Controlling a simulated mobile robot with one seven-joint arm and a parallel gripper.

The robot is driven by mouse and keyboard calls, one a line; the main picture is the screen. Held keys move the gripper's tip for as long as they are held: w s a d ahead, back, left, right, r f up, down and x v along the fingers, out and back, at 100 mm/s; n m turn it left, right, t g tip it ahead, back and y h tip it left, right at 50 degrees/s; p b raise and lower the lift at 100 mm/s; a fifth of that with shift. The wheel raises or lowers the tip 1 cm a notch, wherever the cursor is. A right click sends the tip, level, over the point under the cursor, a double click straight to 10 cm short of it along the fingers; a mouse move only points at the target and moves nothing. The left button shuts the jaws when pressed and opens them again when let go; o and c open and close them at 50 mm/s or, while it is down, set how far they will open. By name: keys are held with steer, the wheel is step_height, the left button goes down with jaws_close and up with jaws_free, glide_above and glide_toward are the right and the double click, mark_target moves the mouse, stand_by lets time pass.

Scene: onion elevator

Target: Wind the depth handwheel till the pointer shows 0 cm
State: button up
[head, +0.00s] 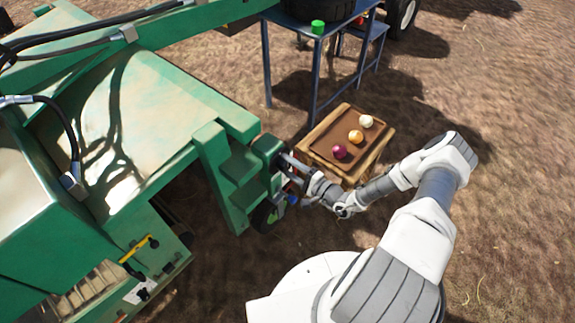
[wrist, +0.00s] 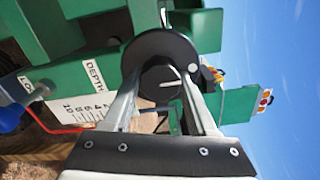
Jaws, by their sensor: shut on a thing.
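The depth handwheel (wrist: 150,48) is a dark round disc with a small pale knob or spot near its right edge, in the upper middle of the wrist view. My gripper (wrist: 160,85) is shut on it, with one finger on each side of the hub. The white depth scale (wrist: 88,102) is left of the wheel, lettered DEPTH and turned sideways, with numbers from 10 downward. The left finger covers its low end. I cannot make out the pointer or its reading. In the head view, my gripper (head: 289,163) reaches the green machine's edge, where the wheel is mostly hidden.
The green machine (head: 140,110) fills the left of the head view. A blue knob (wrist: 10,117) sits left of the scale.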

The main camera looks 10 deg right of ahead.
steer(key=o, duration=1.4)
steer(key=shift+c, duration=0.2)
steer(key=p+v, duration=0.1)
steer(key=v, duration=1.6)
steer(key=shift+s+d, duration=0.15)
steer(key=a+r+n+g+h+p, duration=0.25)
steer(key=r+n+g, duration=0.4)
steer(key=r, duration=1.05)
steer(key=a+r+n+g+h+p, duration=0.25)
steer(key=r+n+g, duration=0.4)
steer(key=r, duration=1.15)
steer(key=s+a+r+t+h+p, duration=0.1)
steer(key=s+a+r+t+h, duration=0.1)
steer(key=s+r, duration=0.4)
steer(key=s+a+r+t+h+p, duration=0.2)
steer(key=s+r, duration=0.4)
steer(key=r, duration=0.6)
steer(key=shift+a+r+n+h, duration=0.4)
steer(key=shift+a+h, duration=0.4)
steer(key=shift+a, duration=0.2)
